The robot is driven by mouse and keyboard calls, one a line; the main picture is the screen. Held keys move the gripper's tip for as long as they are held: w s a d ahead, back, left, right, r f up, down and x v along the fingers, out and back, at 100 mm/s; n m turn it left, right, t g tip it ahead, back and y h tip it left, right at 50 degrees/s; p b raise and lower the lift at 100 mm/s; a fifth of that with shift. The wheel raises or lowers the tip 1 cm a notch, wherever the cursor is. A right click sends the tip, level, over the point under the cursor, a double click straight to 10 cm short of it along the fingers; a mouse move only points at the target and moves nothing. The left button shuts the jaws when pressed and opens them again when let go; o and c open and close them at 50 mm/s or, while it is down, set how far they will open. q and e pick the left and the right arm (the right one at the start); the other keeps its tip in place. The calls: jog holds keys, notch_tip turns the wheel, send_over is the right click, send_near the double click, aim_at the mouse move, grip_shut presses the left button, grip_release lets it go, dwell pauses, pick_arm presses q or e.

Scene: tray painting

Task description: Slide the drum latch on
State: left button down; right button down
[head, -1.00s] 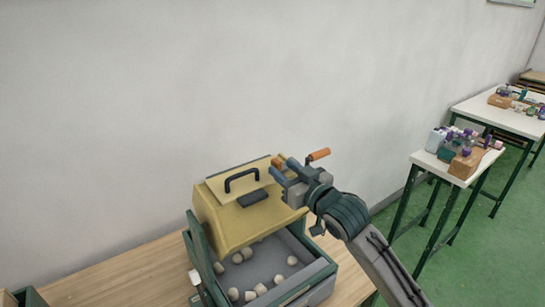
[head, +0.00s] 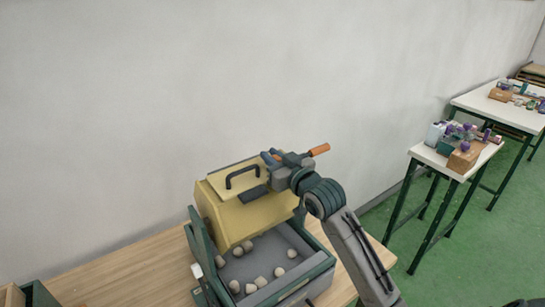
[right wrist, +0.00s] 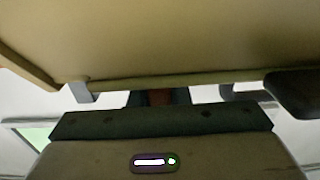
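The yellow drum (head: 232,213) sits over a grey tray. Its lid (head: 218,183) has a black handle (head: 242,176) and a dark flat piece, seemingly the latch (head: 254,194), near the front edge. My right gripper (head: 272,160) is at the right end of the lid, close to the latch. Its fingertips are small and partly hidden, so its opening is unclear. In the right wrist view the tan surface of the drum (right wrist: 160,35) fills the top, and a dark rounded piece (right wrist: 300,92) shows at the right. My left gripper is out of view.
An orange crank grip (head: 319,150) sticks out behind my right gripper. The grey tray (head: 311,262) holds several pale round pieces. The wooden bench (head: 130,268) is clear on the left. White side tables (head: 430,157) with bottles stand at the right.

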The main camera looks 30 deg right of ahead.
jog(key=shift+w+d, duration=0.15)
jog(key=shift+d, duration=0.55)
jog(key=shift+w+d, duration=0.1)
jog(key=shift+d, duration=0.6)
jog(key=shift+a+r, duration=0.1)
jog(key=c, duration=1.8)
grip_release()
jog(key=o, duration=0.4)
jog(key=shift+o, duration=0.2)
jog(key=shift+d, duration=0.3)
jog(key=shift+s, duration=0.1)
